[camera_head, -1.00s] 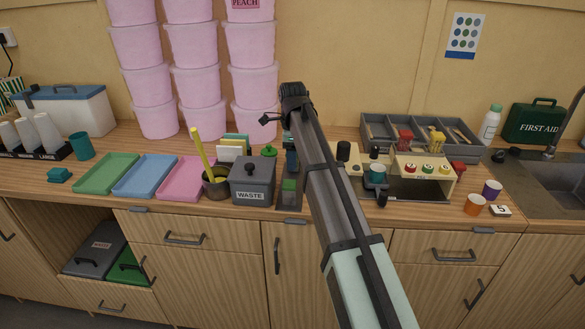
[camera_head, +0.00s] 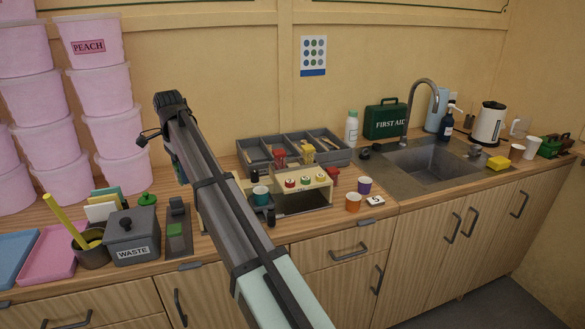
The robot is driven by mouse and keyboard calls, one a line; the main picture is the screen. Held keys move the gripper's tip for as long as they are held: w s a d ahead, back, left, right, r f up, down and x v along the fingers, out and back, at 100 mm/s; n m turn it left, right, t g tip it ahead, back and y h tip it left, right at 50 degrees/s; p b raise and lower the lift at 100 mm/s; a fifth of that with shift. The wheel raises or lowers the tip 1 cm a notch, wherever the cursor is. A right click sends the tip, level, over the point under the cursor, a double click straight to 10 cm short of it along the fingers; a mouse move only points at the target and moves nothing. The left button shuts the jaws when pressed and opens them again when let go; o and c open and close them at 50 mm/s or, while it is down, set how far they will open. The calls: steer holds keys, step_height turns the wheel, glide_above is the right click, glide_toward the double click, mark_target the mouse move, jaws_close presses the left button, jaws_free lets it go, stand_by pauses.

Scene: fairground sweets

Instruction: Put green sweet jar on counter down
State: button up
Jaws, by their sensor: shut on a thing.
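I cannot make out the green sweet jar as such. A small green round piece with a knob (camera_head: 146,199) shows on the counter (camera_head: 222,247) behind the waste bin; I cannot tell whether it is a lid or part of a jar. My arm rises from the bottom middle to above the left part of the counter.
The grey waste bin (camera_head: 132,236), pink tray (camera_head: 48,254) and pink tubs (camera_head: 108,90) stand left. The grey divided tray (camera_head: 256,158), topping stand (camera_head: 316,184), orange cup (camera_head: 353,202) and purple cup (camera_head: 365,186) are right of my arm. Beyond is the sink (camera_head: 432,165).

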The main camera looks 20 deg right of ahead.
steer(key=w+d+r+m, duration=0.1)
steer(key=w+d+r, duration=0.1)
steer(key=d, duration=1)
steer(key=w+d+r+m, duration=0.1)
steer(key=d+r+m, duration=0.1)
steer(key=d, duration=1)
steer(key=w+d+r+m, duration=0.1)
steer(key=w+d+r, duration=0.1)
steer(key=d, duration=1.1)
steer(key=shift+s+a+f, duration=0.1)
steer(key=shift+a+f, duration=0.05)
steer(key=shift+f, duration=2.1)
steer(key=shift+s+a+f, duration=0.1)
steer(key=shift+a+f, duration=0.05)
steer(key=shift+f, duration=2.1)
steer(key=shift+f, duration=0.1)
steer(key=o, duration=1.2)
step_height(320, 180, up, 12)
steer(key=shift+r, duration=0.1)
